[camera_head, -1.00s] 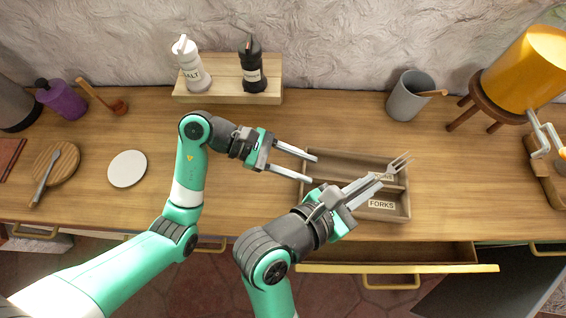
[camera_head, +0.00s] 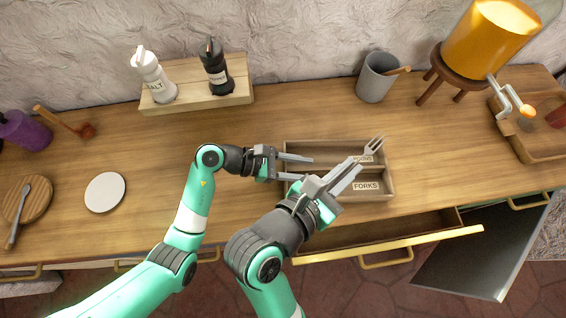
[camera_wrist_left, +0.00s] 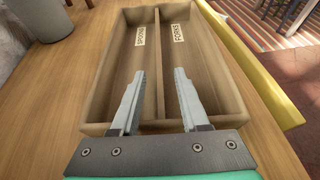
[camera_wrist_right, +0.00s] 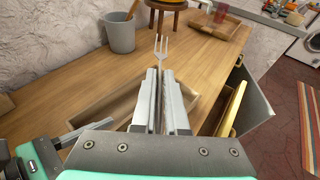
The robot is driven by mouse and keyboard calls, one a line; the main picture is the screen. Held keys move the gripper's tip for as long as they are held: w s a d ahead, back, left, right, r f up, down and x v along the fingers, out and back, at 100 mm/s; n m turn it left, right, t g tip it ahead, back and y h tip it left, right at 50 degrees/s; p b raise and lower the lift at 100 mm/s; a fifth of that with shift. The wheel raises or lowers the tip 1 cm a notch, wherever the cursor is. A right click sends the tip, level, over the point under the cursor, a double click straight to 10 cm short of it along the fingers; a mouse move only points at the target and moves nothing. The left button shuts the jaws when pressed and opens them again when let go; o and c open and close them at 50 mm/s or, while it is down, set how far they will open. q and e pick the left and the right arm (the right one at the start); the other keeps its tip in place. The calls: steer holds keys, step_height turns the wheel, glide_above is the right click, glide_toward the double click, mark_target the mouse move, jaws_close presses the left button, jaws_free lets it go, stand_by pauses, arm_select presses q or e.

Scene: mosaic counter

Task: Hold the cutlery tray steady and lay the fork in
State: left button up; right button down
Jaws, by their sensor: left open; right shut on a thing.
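The wooden cutlery tray (camera_head: 312,143) lies on the counter, with a back compartment labelled SPOONS and a front one labelled FORKS. My left gripper (camera_head: 309,168) is open at the tray's left end. In the left wrist view its fingers (camera_wrist_left: 158,74) appear on either side of the tray's divider (camera_wrist_left: 158,50); contact cannot be told. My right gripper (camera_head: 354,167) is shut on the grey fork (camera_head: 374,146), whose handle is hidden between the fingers. The fork's tines point up and away, above the tray's right part. The fork also shows in the right wrist view (camera_wrist_right: 161,46).
An open drawer (camera_head: 385,245) juts out below the counter's front edge. A grey cup (camera_head: 377,80) stands behind the tray, and a stool with a yellow container (camera_head: 490,40) is at the back right. A shaker shelf (camera_head: 196,98) is at the back.

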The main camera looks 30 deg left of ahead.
arm_select(q)
steer(key=shift+x, duration=0.9)
jaws_close()
stand_by(0.9)
